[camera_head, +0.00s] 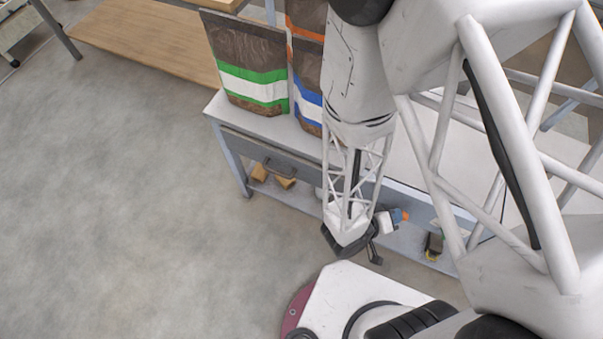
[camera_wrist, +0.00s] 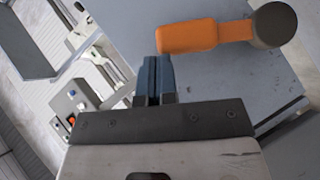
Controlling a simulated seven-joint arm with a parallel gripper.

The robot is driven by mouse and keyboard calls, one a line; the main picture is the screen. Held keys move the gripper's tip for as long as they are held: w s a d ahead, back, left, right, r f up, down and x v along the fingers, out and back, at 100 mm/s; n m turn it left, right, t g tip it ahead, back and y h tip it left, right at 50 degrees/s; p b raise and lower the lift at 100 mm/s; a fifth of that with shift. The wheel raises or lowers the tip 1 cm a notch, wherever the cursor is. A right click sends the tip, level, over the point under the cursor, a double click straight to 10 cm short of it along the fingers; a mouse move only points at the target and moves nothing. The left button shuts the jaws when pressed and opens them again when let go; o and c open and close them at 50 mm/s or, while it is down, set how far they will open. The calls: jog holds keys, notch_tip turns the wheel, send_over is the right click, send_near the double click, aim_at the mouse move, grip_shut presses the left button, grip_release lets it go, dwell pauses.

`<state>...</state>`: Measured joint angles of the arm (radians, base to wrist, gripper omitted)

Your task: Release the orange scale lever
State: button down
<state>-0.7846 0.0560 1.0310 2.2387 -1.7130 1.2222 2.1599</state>
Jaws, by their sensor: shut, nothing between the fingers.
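The orange scale lever (camera_wrist: 190,37) lies across the upper middle of the wrist view. Its right end joins a dark round hub (camera_wrist: 274,25) in front of a grey-blue panel (camera_wrist: 235,85). My gripper (camera_wrist: 154,66) is shut and empty. Its blue-grey fingertips appear just below the lever's free left end; I cannot tell whether they touch it. In the head view my gripper (camera_head: 374,256) is low in front of the bench, partly hidden by my own arm.
A grey bench (camera_head: 232,122) carries several brown bags, one with a green band (camera_head: 252,88). Small items lie on its lower shelf (camera_head: 300,197). A white machine part with a control box (camera_wrist: 75,103) is at left in the wrist view. Open floor (camera_head: 130,200) lies to the left.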

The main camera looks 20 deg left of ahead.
jog(key=a+f+n+t+h, duration=0.3)
jog(key=a+n, duration=0.1)
jog(key=a, duration=0.4)
jog(key=a+f+n+t+h, duration=0.3)
jog(key=a+n, duration=0.2)
jog(key=a, duration=0.2)
jog(key=shift+v, duration=4.85)
jog(key=w+a+r+m+g+h, duration=0.3)
jog(key=a+r+g, duration=0.6)
jog(key=r, duration=0.3)
jog(key=shift+w+a+r, duration=0.2)
jog(key=shift+w+a, duration=0.15)
jog(key=shift+w, duration=0.5)
